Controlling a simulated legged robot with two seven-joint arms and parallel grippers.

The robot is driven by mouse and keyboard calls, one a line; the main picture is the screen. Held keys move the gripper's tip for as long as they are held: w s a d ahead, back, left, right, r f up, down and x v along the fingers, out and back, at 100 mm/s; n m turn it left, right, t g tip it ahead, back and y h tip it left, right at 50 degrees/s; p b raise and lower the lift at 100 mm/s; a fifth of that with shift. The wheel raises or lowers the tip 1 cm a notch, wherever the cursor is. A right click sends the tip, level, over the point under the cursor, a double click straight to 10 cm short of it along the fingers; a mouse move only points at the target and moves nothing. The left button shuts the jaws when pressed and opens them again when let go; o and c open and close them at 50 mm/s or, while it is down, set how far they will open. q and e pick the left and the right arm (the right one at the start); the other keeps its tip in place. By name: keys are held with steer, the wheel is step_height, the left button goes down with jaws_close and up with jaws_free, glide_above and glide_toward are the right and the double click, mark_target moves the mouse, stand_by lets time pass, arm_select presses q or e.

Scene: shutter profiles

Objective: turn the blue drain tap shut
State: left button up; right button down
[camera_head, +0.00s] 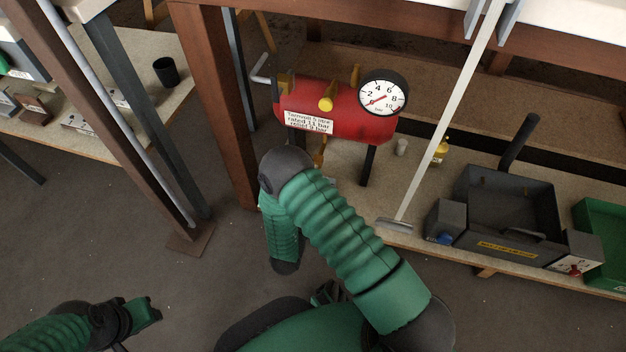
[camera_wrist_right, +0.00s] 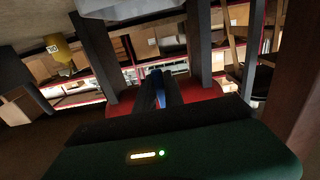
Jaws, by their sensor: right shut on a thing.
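The red air tank (camera_head: 345,118) stands on legs on the low shelf, with a round gauge (camera_head: 383,93) whose needle points toward the low end. The tank's red underside also shows in the right wrist view (camera_wrist_right: 205,93). My right gripper (camera_wrist_right: 158,90) is shut on the blue drain tap (camera_wrist_right: 158,86), of which a narrow blue strip shows between the dark fingers. In the head view my green right forearm hides this gripper and the tap. My left gripper (camera_head: 147,311) is at the lower left, far from the tank; its fingers are too unclear to read.
A yellow knob (camera_head: 326,103) sits on the tank's front. A slanted white pole (camera_head: 440,130) stands right of the tank. A grey bin (camera_head: 507,215) and green crate (camera_head: 602,240) sit farther right. A brown post (camera_head: 217,95) rises left of the tank.

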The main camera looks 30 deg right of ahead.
steer(key=shift+s+d+r+n+p, duration=0.25)
steer(key=shift+s+r+n+p, duration=0.15)
steer(key=shift+n+p, duration=2.15)
steer(key=shift+s+d+r+n+p, duration=0.45)
steer(key=shift+n+p, duration=1.2)
steer(key=shift+n, duration=1.65)
steer(key=shift+s+d+r+n+p, duration=0.15)
steer(key=shift+r+n+p, duration=0.4)
steer(key=shift+n+p, duration=2)
steer(key=shift+n+b, duration=0.4)
steer(key=shift+n, duration=0.2)
steer(key=c, duration=1.6)
jaws_free()
steer(key=shift+a, duration=0.1)
steer(key=shift+c, duration=0.2)
steer(key=shift+o, duration=1)
steer(key=shift+r, duration=0.1)
steer(key=shift+s, duration=0.1)
